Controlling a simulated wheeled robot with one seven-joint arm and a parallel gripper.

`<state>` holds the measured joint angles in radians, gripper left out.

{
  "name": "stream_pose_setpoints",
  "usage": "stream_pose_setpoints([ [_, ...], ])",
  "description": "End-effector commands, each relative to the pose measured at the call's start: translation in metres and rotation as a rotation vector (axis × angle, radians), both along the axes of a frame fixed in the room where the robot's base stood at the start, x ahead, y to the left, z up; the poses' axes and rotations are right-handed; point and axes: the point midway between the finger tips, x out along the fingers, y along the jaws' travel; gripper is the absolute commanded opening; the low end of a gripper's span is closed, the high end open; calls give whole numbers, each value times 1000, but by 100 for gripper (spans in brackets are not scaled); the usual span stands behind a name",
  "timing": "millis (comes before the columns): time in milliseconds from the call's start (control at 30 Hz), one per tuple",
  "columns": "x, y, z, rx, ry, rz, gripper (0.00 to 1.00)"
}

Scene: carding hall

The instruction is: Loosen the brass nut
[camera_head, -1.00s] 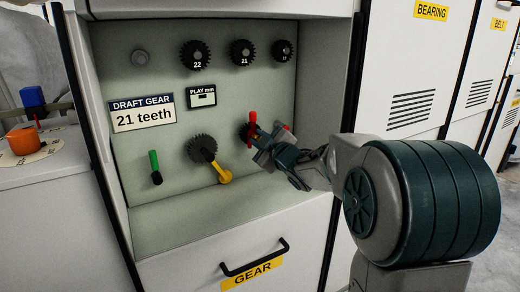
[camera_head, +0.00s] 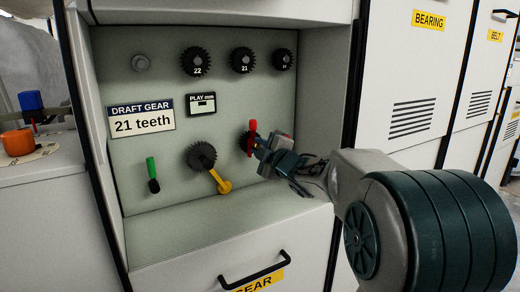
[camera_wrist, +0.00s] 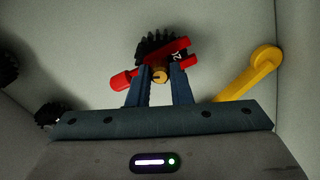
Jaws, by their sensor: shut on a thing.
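The brass nut (camera_wrist: 159,75) sits at the centre of a dark toothed gear (camera_wrist: 155,45) with a red part (camera_wrist: 122,80) across it, in the wrist view. My gripper (camera_wrist: 160,84) has one finger on each side of the nut and is shut on it. In the head view my gripper (camera_head: 264,144) reaches from the right to the gear with the upright red lever (camera_head: 252,130) on the recessed panel. The nut is hidden there by the fingers.
A yellow crank (camera_head: 223,183) hangs from a toothed gear (camera_head: 201,156) just left. A green lever (camera_head: 152,170) is farther left. Numbered gears (camera_head: 243,57) line the top, above a "21 teeth" sign (camera_head: 142,119). A ledge (camera_head: 225,220) lies below, the recess's right wall close by.

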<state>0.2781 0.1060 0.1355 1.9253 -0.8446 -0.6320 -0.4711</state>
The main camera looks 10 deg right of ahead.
Motion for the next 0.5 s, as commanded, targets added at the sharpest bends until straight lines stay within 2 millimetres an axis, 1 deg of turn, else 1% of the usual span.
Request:
stream_pose_setpoints([
  [167, 0, -1, -1, 0, 2, -1, 0],
  [200, 0, -1, -1, 0, 2, -1, 27],
  [233, 0, -1, -1, 1, 2, -1, 35],
  [267, 0, -1, -1, 1, 2, -1, 40],
  [500, 0, 0, 0, 2, 1, 0, 40],
])
